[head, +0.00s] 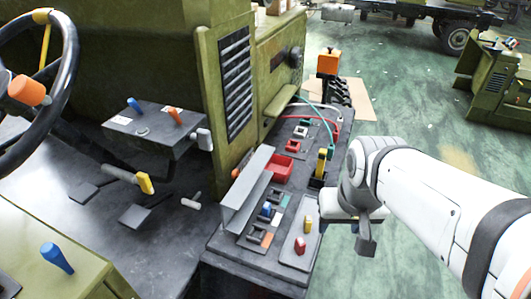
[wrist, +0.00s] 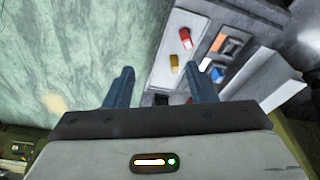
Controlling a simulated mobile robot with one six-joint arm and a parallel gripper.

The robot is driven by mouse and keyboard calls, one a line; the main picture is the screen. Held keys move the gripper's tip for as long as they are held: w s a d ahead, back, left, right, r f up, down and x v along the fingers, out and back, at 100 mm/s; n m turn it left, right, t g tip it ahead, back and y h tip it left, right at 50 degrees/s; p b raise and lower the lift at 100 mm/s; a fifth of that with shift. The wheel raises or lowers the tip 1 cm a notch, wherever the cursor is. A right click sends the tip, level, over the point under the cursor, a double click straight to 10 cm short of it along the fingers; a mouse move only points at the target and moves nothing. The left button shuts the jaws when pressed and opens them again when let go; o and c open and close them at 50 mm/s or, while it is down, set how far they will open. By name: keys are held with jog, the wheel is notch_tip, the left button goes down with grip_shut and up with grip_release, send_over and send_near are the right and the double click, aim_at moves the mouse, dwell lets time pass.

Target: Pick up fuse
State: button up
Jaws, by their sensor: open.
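Several small coloured pieces that look like fuses are on the dark panel (head: 228,256). A yellow one (head: 308,225) and a red one (head: 300,245) are on a light grey plate near the panel's front end. In the wrist view, the yellow piece (wrist: 174,62) and the red piece (wrist: 185,38) show beyond the fingertips, nearer the right finger. A blue piece (head: 266,210) sits in a socket to their left. I cannot tell which is meant. My gripper (wrist: 160,82) is open and empty, beside the panel's right edge; the head view partly hides its fingers.
A grey upright bracket (head: 247,190) stands along the panel's left side. A red tray (head: 279,168), a yellow-handled part (head: 321,163) and looped cables (head: 322,120) are farther back. Green floor (head: 400,120) lies open to the right.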

jog(key=w+a+f+m+y, duration=0.25)
jog(key=w+a+m, duration=0.25)
jog(key=w+m, duration=0.35)
jog(key=m+y+p, duration=0.1)
jog(key=m+y, duration=0.1)
jog(key=m, duration=1.2)
send_over(267, 204)
jog(key=s+d, duration=0.1)
jog(key=d, duration=0.2)
notch_tip(267, 204, down, 8)
jog(key=r, duration=0.1)
jog(key=shift+n+g+h, duration=0.25)
jog(key=shift+g, duration=0.25)
jog(key=x, duration=0.5)
jog(key=b+x, duration=0.1)
jog(key=x, duration=0.1)
jog(key=shift+a+f, duration=0.3)
jog(key=shift+a, duration=0.1)
jog(key=c, duration=1.1)
